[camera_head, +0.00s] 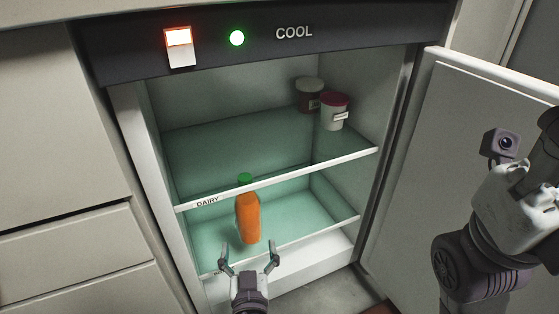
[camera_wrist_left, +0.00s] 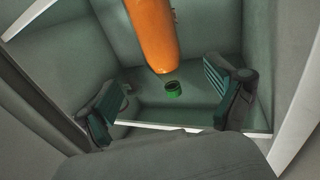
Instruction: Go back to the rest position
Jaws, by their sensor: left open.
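My left gripper (camera_head: 249,262) is open and empty, just in front of the fridge's lower shelf. Its two spread fingers also show in the left wrist view (camera_wrist_left: 172,100). An orange bottle (camera_head: 247,218) with a green cap (camera_head: 244,179) stands on the lower shelf, a little beyond the fingertips and apart from them. The bottle (camera_wrist_left: 153,32) also shows in the wrist view, beyond the fingers. My right arm is at the right edge of the head view, in front of the open door; its gripper's fingers cannot be made out.
The open fridge door (camera_head: 425,170) stands at the right. The upper shelf (camera_head: 280,179), marked DAIRY, holds a white tub with a red lid (camera_head: 334,112) and a darker tub (camera_head: 308,94) at the back right. Closed cabinet fronts (camera_head: 55,130) are on the left.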

